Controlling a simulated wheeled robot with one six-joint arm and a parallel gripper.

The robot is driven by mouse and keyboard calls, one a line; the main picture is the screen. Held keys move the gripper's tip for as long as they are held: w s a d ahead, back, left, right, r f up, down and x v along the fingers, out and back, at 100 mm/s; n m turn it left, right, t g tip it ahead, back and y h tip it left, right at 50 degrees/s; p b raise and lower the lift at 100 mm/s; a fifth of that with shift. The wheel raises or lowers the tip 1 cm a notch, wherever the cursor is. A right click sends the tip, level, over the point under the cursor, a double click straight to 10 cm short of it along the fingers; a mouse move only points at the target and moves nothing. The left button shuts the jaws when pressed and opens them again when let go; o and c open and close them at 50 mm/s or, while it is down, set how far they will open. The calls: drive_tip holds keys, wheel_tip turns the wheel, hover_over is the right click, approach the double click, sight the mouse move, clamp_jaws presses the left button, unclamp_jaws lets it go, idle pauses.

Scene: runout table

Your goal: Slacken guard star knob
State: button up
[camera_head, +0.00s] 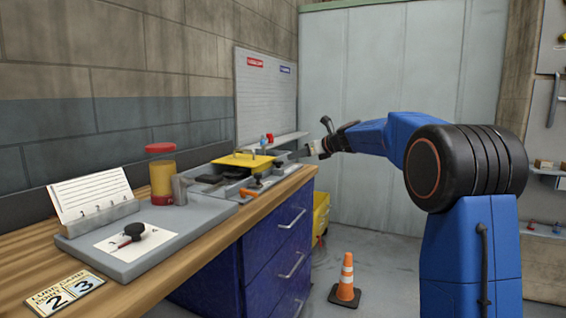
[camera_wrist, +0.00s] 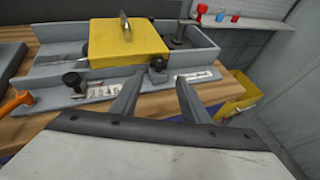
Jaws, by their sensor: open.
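The yellow guard (camera_wrist: 125,45), with a metal handle on top, sits on a grey machine bed; it also shows in the head view (camera_head: 243,160). A dark knob (camera_wrist: 158,66) stands at the guard's front right corner. A black lobed knob (camera_wrist: 73,81) sits on the front rail further left, beside a printed scale. Another dark knob (camera_wrist: 180,41) stands on a post behind and right. Which one is the guard star knob I cannot tell for sure. My gripper (camera_wrist: 160,78) is open and empty, its fingertips on either side of and short of the front right knob.
An orange lever (camera_wrist: 16,103) lies left on the bed. On the wooden bench (camera_head: 235,225) stand a red-topped yellow container (camera_head: 161,178) and a grey tray (camera_head: 190,236) with a loose black knob (camera_head: 135,230). A traffic cone (camera_head: 345,282) stands on the floor.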

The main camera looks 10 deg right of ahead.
sight(281, 162)
drive_tip(key=x, duration=1)
drive_tip(key=shift+w+a+f, duration=0.15)
drive_tip(key=shift+w, duration=0.05)
drive_tip(key=c, duration=0.8)
drive_tip(key=shift+n+y, duration=0.4)
drive_tip(key=n+g+y, duration=0.1)
drive_tip(key=d+n+g+y, duration=0.1)
drive_tip(key=shift+w+n, duration=0.3)
drive_tip(key=shift+w, duration=0.05)
drive_tip(key=shift+w+d+n+g+y, duration=0.1)
drive_tip(key=shift+w+n+g+y, duration=0.05)
drive_tip(key=shift+n+g+y, duration=0.7)
drive_tip(key=shift+w+n+g+y, duration=0.2)
drive_tip(key=shift+n+g+y, duration=0.35)
drive_tip(key=shift+n+g, duration=0.6)
drive_tip(key=shift+g, duration=0.5)
